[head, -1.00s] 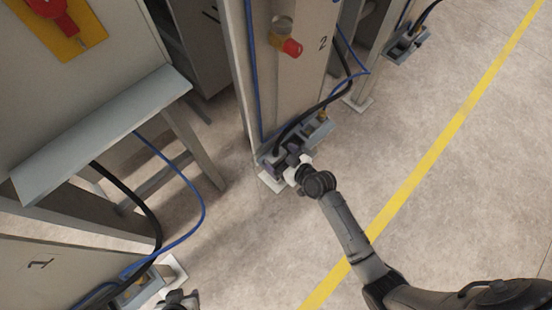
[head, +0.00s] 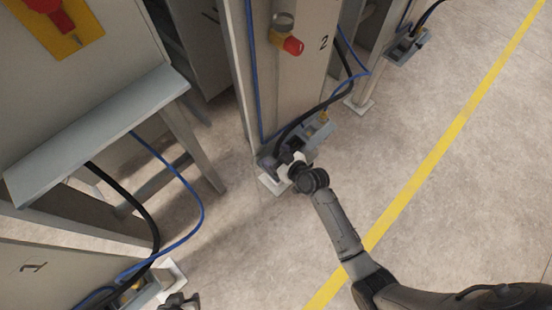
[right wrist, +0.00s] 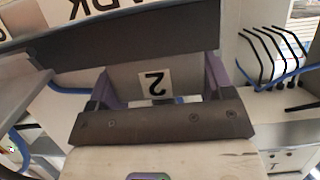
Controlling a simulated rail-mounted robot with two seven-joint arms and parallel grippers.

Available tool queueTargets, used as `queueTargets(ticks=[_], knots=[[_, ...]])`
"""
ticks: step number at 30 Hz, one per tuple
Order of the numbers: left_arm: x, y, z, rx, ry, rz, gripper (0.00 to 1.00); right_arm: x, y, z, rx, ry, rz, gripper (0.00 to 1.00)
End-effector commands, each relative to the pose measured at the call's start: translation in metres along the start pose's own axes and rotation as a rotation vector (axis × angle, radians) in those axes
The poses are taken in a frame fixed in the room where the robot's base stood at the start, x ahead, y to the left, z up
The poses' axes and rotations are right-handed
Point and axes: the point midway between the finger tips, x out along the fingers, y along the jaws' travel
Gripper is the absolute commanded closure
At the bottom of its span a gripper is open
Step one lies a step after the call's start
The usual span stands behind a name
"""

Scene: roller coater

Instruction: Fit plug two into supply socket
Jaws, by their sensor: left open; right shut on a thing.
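Plug two (right wrist: 156,82), a grey block with an upside-down "2" label and purple parts at both sides, is held in my right gripper. My left gripper (head: 180,300) is open at the bottom edge, partly cut off.
Post 2 (head: 300,80) stands behind the bracket with a red knob (head: 292,45) and a blue cable. Cabinet 1 (head: 50,265) and a sloping grey shelf (head: 100,135) are at left. Another bracket (head: 408,46) is at upper right. Floor right of the posts is clear.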

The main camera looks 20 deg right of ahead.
Motion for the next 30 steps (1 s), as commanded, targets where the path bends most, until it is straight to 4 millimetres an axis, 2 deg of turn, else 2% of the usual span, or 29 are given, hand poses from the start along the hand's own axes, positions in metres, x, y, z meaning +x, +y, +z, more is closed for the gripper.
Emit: queueTargets(ticks=[1, 5, 14, 20, 25, 30], knots=[[0.000, -0.001, 0.000, 0.002, 0.000, -0.001, 0.57, 0.000, 0.000, 0.000, 0.000, 0.000, 0.000, 0.46], [0.000, -0.002, 0.000, 0.006, -0.001, -0.005, 0.57, 0.000, 0.000, 0.000, 0.000, 0.000, 0.000, 0.58], [-0.002, -0.003, 0.000, 0.011, -0.001, -0.009, 0.57, -0.001, 0.000, -0.004, 0.000, 0.001, 0.000, 0.58], [-0.014, -0.003, -0.004, 0.009, -0.001, -0.007, 0.57, -0.009, 0.000, -0.021, -0.001, 0.003, 0.000, 0.58], [-0.030, -0.002, -0.010, 0.004, 0.000, -0.003, 0.57, -0.020, 0.002, -0.046, -0.002, 0.003, 0.001, 0.58], [-0.041, -0.001, -0.013, -0.001, 0.002, 0.000, 0.57, -0.049, 0.026, -0.051, -0.006, 0.000, 0.002, 0.58]])
